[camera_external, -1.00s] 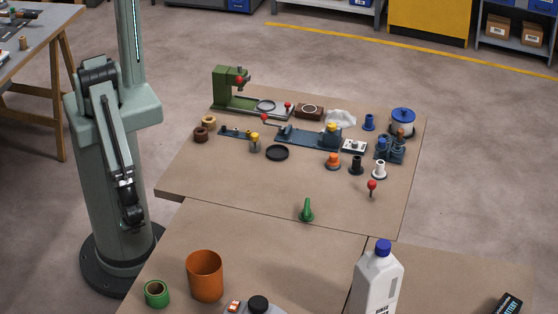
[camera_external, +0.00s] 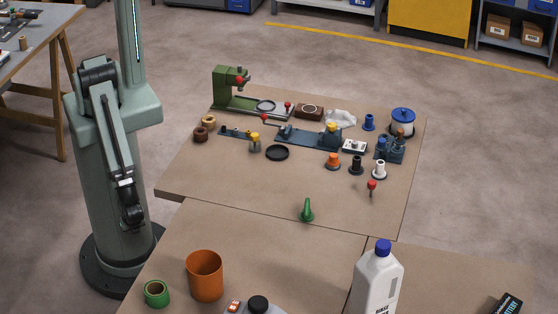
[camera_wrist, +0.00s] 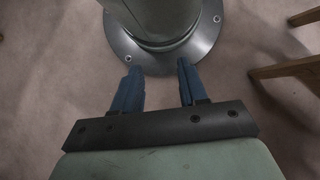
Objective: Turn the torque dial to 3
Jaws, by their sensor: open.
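No thing in view can be read as a torque dial with numbers. A grey device (camera_external: 277,309) with a round black knob (camera_external: 258,304) and an orange switch (camera_external: 235,306) is cut off by the bottom edge of the outside view. A small white box (camera_external: 354,146) with dark details sits on the far table; its markings are too small to read. My gripper (camera_wrist: 158,82) is open and empty, its two blue fingers apart above the floor by my base. In the outside view my arm hangs folded against its column, away from both tables.
The near table's middle is clear.

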